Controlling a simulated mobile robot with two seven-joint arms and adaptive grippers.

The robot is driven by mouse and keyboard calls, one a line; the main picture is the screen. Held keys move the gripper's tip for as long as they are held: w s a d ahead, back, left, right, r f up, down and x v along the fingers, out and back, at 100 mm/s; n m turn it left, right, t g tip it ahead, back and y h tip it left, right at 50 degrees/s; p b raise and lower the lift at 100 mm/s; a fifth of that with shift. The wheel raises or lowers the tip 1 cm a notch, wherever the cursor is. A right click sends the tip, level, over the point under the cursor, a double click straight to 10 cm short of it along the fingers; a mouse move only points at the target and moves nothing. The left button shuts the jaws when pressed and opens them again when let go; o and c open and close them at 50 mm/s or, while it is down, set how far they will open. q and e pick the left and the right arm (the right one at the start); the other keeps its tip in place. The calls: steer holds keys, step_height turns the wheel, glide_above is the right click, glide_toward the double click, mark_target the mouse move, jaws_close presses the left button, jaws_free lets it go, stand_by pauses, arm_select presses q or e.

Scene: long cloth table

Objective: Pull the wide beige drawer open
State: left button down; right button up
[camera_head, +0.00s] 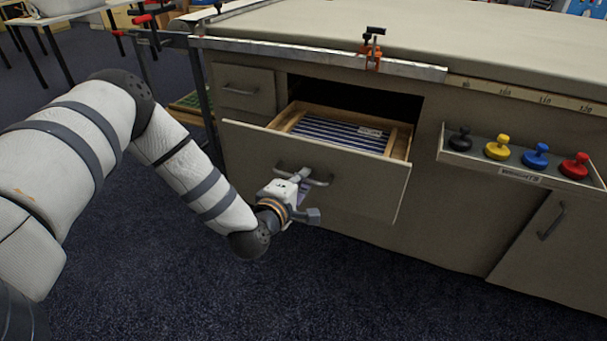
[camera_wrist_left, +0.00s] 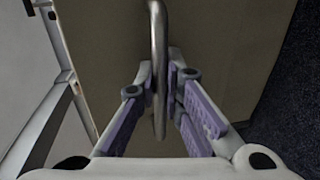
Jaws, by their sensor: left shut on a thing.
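The wide beige drawer (camera_head: 352,190) is in the middle of the head view. It stands pulled out from the cabinet, with its inside showing. Striped blue and white material (camera_head: 335,132) lies inside between wooden walls. My left gripper (camera_head: 303,182) is at the drawer's front, shut on its grey bar handle (camera_head: 318,182). In the left wrist view the handle (camera_wrist_left: 159,60) runs between the purple-padded fingers of my left gripper (camera_wrist_left: 162,92), with the beige drawer front (camera_wrist_left: 225,50) behind it. My right gripper is in neither view.
A small closed drawer (camera_head: 243,88) is left of the opening. A tray (camera_head: 478,163) with black, yellow, blue and red knobbed pieces is on the cabinet's right side. A cupboard door (camera_head: 556,250) is below it. Dark carpet (camera_head: 330,285) in front is clear.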

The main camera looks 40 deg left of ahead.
arm_select(q)
steer(key=shift+s+d, duration=0.2)
steer(key=shift+s, duration=0.45)
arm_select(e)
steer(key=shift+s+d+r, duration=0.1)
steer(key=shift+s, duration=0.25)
arm_select(q)
steer(key=c, duration=1.7)
jaws_free()
steer(key=v, duration=1.2)
